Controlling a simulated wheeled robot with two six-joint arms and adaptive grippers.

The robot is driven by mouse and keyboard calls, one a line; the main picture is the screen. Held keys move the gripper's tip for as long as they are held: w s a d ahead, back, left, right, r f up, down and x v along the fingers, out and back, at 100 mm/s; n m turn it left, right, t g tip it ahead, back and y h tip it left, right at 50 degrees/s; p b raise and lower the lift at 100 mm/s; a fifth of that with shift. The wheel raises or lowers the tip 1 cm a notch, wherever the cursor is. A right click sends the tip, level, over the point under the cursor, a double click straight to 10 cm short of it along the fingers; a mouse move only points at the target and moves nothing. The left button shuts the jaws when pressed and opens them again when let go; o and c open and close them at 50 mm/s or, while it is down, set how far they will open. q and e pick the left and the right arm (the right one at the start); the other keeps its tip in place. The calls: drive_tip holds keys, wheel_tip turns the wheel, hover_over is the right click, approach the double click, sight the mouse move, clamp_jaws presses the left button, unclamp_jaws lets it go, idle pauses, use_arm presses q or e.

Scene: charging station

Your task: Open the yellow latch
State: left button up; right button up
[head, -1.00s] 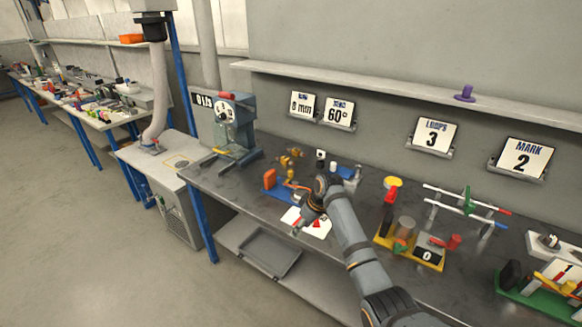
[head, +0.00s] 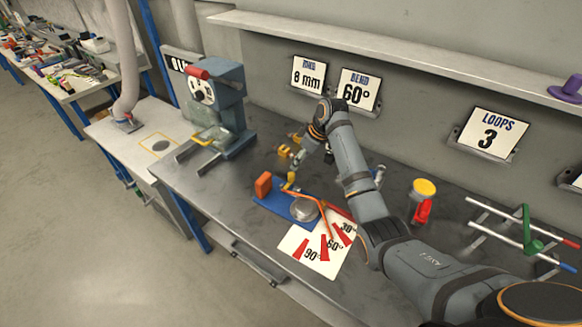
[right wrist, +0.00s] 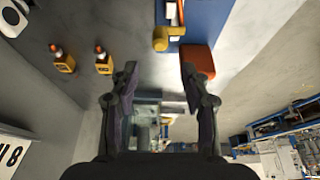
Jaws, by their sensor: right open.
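The yellow latch (head: 291,179) is a small yellow piece on the blue-based bending fixture (head: 270,198), beside an orange block (head: 263,185). In the right wrist view the yellow latch (right wrist: 168,38) shows beyond the fingertips, next to the orange block (right wrist: 200,60). My right gripper (head: 299,158) hangs just above and behind the latch in the head view; its fingers are small and partly hidden there. In the wrist view the right gripper (right wrist: 159,75) has its fingers apart with nothing between them. My left gripper is not in view.
A round disc (head: 304,210) and an orange rod stand on the fixture, above a white angle card (head: 300,248). A blue-grey machine (head: 218,110) stands at left. The bench between it and the fixture is clear.

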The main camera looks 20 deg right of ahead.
sight(292, 174)
drive_tip(key=x, duration=0.4)
drive_tip(key=shift+s+f+p, duration=0.2)
drive_tip(key=shift+f+p, duration=0.1)
drive_tip(key=x, duration=0.5)
drive_tip(key=shift+w+f, duration=0.1)
drive_tip(key=shift+w, duration=0.15)
drive_tip(key=shift+a+f, duration=0.1)
drive_tip(key=shift+f, duration=0.1)
drive_tip(key=shift+c, duration=0.3)
drive_tip(key=c, duration=0.7)
clamp_jaws()
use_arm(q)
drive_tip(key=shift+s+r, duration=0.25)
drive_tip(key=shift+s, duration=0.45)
